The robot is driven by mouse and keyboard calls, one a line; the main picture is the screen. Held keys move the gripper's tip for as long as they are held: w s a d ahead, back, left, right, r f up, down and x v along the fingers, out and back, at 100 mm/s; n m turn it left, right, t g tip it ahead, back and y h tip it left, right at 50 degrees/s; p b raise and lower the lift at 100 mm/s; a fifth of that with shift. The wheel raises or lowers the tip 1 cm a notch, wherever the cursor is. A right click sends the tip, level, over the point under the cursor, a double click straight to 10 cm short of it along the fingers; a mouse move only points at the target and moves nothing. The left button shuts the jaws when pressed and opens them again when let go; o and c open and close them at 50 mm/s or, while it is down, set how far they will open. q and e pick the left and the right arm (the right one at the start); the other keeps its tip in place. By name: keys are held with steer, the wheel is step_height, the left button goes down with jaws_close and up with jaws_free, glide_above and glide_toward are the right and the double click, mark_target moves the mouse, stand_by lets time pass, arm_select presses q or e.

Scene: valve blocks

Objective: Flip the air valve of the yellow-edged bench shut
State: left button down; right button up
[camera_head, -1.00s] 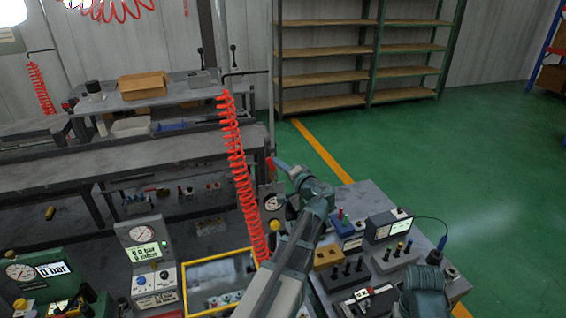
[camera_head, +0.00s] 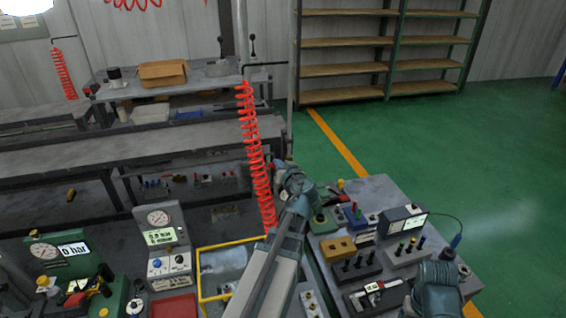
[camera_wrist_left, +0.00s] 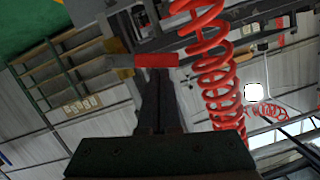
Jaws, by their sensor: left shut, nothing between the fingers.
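In the left wrist view a red valve lever (camera_wrist_left: 157,60) lies crosswise just beyond my fingertips, joined at its left to a brass-coloured valve body (camera_wrist_left: 120,62). My left gripper (camera_wrist_left: 154,78) is shut and empty, its tips at the lever; I cannot tell whether they touch it. In the head view my left gripper (camera_head: 277,167) is small and partly hidden, beside the red coiled hose (camera_head: 256,145). The yellow edge (camera_head: 232,243) of an open frame shows below it. My right gripper is out of view; only part of that arm shows at lower right.
The coiled hose (camera_wrist_left: 212,65) hangs close right of the fingers in the wrist view. A gauge panel (camera_head: 159,235) stands left of the yellow edge. A bench at right carries a caliper (camera_head: 372,287) and a meter (camera_head: 402,222). Green floor (camera_head: 420,140) behind is clear.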

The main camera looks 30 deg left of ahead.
arm_select(q)
steer(key=shift+s+a+f+n+b, duration=0.15)
steer(key=shift+s+f+n+b, duration=0.1)
steer(key=shift+f+n, duration=0.15)
steer(key=shift+s+a+f+n+b, duration=0.1)
steer(key=shift+a+f+n+b, duration=0.05)
steer(key=shift+f+n+b, duration=0.2)
steer(key=shift+a, duration=0.1)
stand_by(0.5)
